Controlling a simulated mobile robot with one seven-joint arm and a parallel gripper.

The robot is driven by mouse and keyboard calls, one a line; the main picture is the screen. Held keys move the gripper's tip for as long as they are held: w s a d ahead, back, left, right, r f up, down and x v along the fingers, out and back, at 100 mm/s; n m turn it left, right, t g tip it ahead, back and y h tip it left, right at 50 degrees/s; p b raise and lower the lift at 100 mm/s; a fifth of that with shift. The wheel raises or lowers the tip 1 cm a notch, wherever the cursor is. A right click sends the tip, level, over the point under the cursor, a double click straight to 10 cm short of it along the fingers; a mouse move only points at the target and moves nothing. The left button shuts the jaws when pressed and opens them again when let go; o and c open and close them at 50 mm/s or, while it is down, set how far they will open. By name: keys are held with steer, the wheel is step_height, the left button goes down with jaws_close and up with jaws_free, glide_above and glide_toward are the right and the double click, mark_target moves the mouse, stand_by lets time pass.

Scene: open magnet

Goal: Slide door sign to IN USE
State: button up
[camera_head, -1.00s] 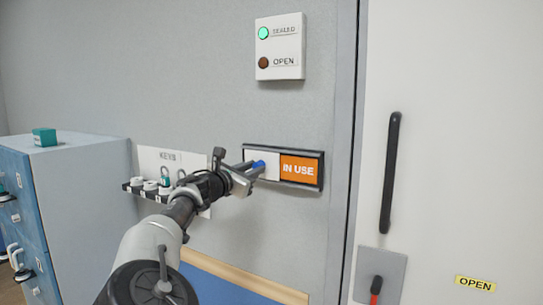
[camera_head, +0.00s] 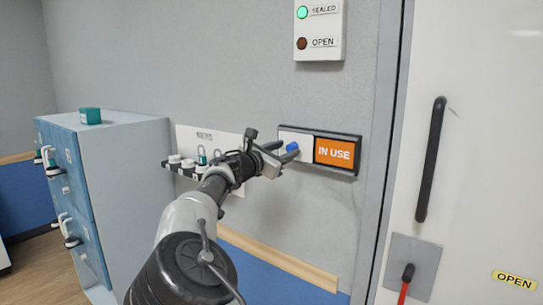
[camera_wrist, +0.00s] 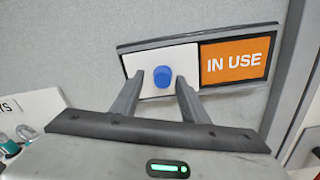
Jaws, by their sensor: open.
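The door sign (camera_head: 357,170) is a dark-framed slider on the grey wall. Its orange IN USE panel (camera_head: 334,153) shows on the right, and the white sliding cover (camera_wrist: 178,57) is on the left half. A blue knob (camera_wrist: 163,76) stands out from the cover; it also shows in the head view (camera_head: 292,147). My gripper (camera_wrist: 160,80) is open, one finger on each side of the knob. In the wrist view small gaps show between the knob and both fingers. In the head view the fingertips reach the cover area.
A key board (camera_head: 207,140) with hooks and a small shelf is left of the sign. A cabinet (camera_head: 125,190) stands further left. An indicator box (camera_head: 319,28) is above, with its green SEALED light lit. The door with a black handle (camera_head: 431,160) is at right.

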steer(key=b+v, duration=0.2)
steer(key=v, duration=1.5)
steer(key=d+f+m+g, duration=0.3)
steer(key=d, duration=0.4)
steer(key=d+f+m+g, duration=0.2)
steer(key=d+f, duration=0.2)
steer(key=d, duration=0.3)
steer(key=s+d+f+m+g+y+p, duration=0.2)
steer(key=s+d+f+m+g+y, duration=0.25)
steer(key=s+d+f+m, duration=0.5)
steer(key=s+a+r+m+y+p, duration=0.1)
steer(key=s+r+m, duration=0.1)
steer(key=s, duration=0.7)
steer(key=s+r+m+y+p, duration=0.1)
steer(key=s+r+m+y, duration=0.1)
steer(key=s+m, duration=0.3)
steer(key=s+a+r+m+y+p, duration=0.1)
steer(key=s+m, duration=0.3)
steer(key=s, duration=1)
steer(key=shift+a+r+y, duration=0.3)
steer(key=shift+r+y, duration=0.15)
steer(key=shift+y, duration=0.3)
